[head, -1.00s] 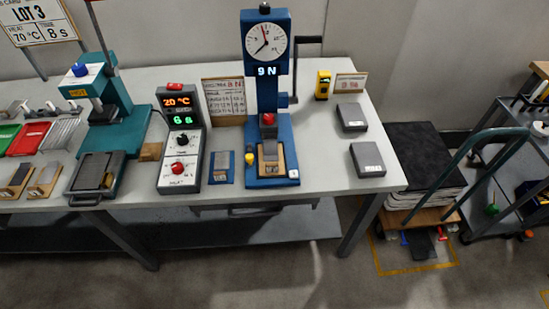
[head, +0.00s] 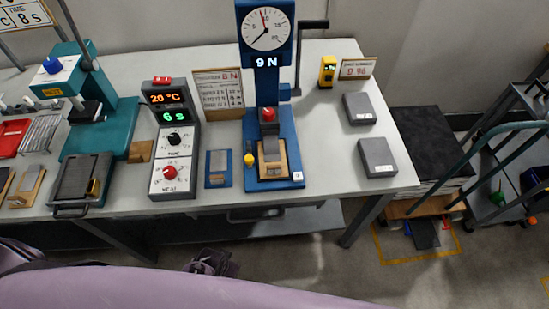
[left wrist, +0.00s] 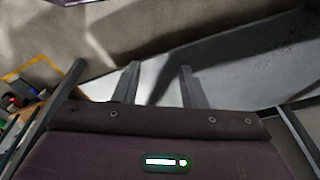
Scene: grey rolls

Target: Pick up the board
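A small wooden board with a grey strip (head: 271,158) lies on the blue base of the force press, under its red-topped plunger. Other wooden boards with grey strips (head: 30,180) lie at the far left of the table. I cannot tell which board is meant. My left gripper (left wrist: 157,72) shows two separated grey fingers in the left wrist view, open with nothing between them. In the head view only a purple arm part of mine and dark parts show along the bottom edge, below the table front. No board is held. My right gripper's fingers are not visible.
The blue press (head: 269,125) has a dial and side crank. A control box (head: 173,140) reads 20 °C and 6 s. A blue plate (head: 218,168) lies between them. Grey blocks (head: 377,157) sit at right. A teal press (head: 90,110) stands left. The table's front edge lies above my arm.

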